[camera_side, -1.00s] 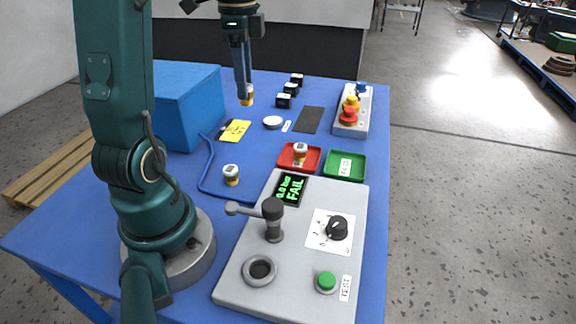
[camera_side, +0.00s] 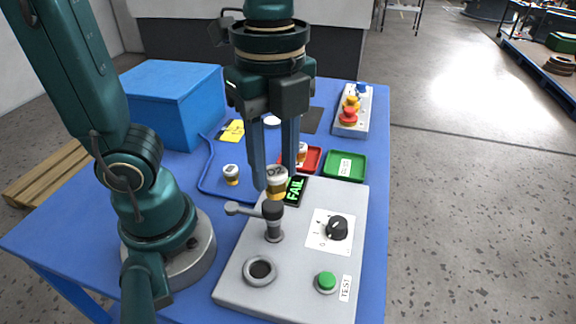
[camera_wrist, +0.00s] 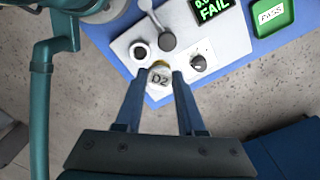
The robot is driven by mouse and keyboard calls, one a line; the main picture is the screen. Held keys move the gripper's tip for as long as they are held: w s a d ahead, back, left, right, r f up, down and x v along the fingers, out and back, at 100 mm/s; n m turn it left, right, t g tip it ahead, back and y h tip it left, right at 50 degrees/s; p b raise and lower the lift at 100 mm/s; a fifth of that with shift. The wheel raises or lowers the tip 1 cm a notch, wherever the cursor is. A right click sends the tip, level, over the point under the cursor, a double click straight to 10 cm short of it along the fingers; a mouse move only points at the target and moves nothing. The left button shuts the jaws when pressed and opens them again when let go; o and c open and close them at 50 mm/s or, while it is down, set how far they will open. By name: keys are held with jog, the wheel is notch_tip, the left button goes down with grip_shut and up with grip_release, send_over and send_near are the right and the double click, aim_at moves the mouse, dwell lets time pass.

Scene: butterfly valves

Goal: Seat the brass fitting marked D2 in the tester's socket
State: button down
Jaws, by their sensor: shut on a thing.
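My gripper (camera_side: 276,180) is shut on the brass fitting marked D2 (camera_side: 276,184), which has a white top and a brass lower part. The gripper holds it upright in the air near the display end of the tester (camera_side: 306,270). The tester's socket (camera_side: 260,269) is a dark hole in a grey ring at the panel's front left. It looks empty, and it also shows in the wrist view (camera_wrist: 139,50).
A lever clamp (camera_side: 272,212) stands between the fitting and the socket. A black knob (camera_side: 337,228) and a green button (camera_side: 326,281) rise from the panel. The display (camera_side: 295,189) reads FAIL. A green tray (camera_side: 345,166) is empty of fittings.

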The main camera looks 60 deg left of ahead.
jog(key=s+d+m, duration=0.2)
jog(key=s, duration=0.2)
jog(key=shift+s+d+f, duration=0.1)
jog(key=shift+f, duration=2.5)
jog(key=shift+d+f, duration=0.1)
jog(key=shift+f, duration=2.5)
jog(key=shift+f, duration=1)
jog(key=shift+c, duration=0.2)
grip_release()
jog(key=shift+r, duration=0.15)
notch_tip(320, 180, up, 7)
jog(key=shift+r, duration=0.15)
